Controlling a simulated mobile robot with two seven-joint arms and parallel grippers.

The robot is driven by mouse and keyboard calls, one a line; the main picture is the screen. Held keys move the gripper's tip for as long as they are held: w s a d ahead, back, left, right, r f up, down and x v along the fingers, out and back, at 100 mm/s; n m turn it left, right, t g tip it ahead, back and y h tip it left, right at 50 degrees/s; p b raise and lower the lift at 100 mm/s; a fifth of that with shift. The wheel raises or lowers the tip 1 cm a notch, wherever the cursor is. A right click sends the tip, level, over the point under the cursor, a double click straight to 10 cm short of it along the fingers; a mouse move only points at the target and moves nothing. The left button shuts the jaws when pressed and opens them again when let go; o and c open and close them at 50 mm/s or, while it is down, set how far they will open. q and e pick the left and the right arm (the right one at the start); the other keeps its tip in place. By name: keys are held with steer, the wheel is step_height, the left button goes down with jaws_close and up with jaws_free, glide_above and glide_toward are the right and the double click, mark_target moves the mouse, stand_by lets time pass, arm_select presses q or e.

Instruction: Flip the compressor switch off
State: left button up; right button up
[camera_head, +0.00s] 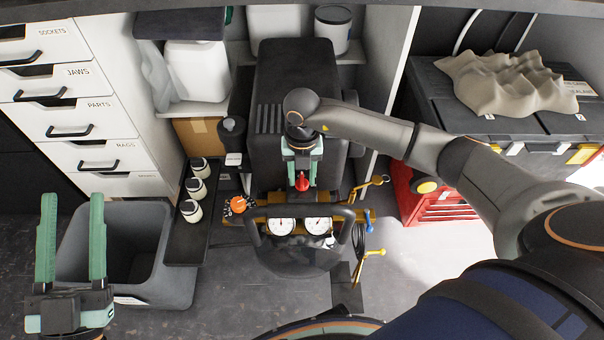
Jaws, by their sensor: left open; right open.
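The black compressor (278,75) stands in the middle of the camera_head view, below the shelf. A red knob-like part (302,184), which looks like its switch, sits at the front above the brass manifold (270,207). My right gripper (302,178) points down at this red part, with its green fingers apart on either side of it. I cannot tell whether the fingers touch it, or which way it is set. My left gripper (72,197) is open and empty at the lower left, in front of the grey bin.
Two gauges (281,226), an orange knob (238,205) and yellow-handled valves (375,252) crowd the compressor's front. A grey bin (180,285) and white drawers (75,95) are at left. A red tool chest (415,200) stands at right. Small jars (196,187) line a narrow ledge.

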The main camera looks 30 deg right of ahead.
mark_target(302, 180)
steer(key=shift+r, duration=0.35)
step_height(302, 180, up, 5)
steer(key=shift+r+p, duration=0.1)
steer(key=shift+p, duration=0.8)
arm_select(q)
step_height(302, 180, down, 17)
steer(key=w+a+n+g+y+p, duration=0.1)
steer(key=n+g+y, duration=0.3)
steer(key=g+y, duration=0.1)
steer(key=shift+w+g, duration=0.25)
steer(key=shift+g, duration=0.65)
arm_select(e)
step_height(302, 180, up, 7)
steer(key=shift+f, duration=0.2)
